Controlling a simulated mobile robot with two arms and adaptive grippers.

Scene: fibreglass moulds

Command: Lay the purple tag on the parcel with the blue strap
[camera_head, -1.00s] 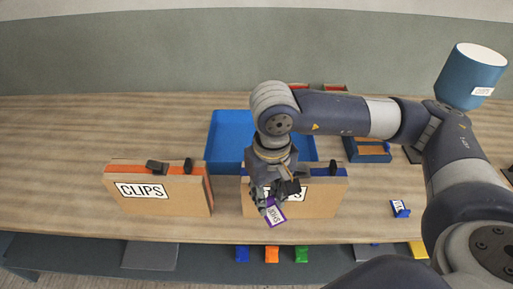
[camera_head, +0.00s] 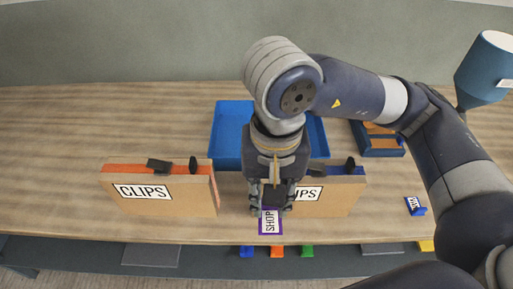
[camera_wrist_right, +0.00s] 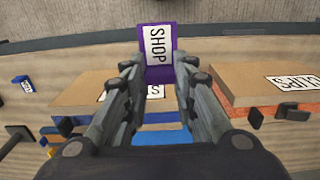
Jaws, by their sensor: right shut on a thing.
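My right gripper (camera_head: 271,203) is shut on the purple tag (camera_head: 262,221), which has a white label reading SHOP. The tag also shows beyond the fingertips in the right wrist view (camera_wrist_right: 174,50). It hangs at the front of the parcel with the blue strap (camera_head: 325,201), near the table's front edge; I cannot tell whether they touch. The gripper hides the left part of this parcel and part of its label. The parcel with the orange strap (camera_head: 190,205), labelled CLIPS, stands to the left. My left gripper is not in view.
A blue tray (camera_head: 230,130) lies behind the parcels. A small blue tag holder (camera_head: 415,206) is at the right, with a blue box (camera_head: 380,145) behind it and a blue cup-shaped lamp (camera_head: 487,68) further right. Small coloured blocks (camera_head: 277,252) lie below the table edge.

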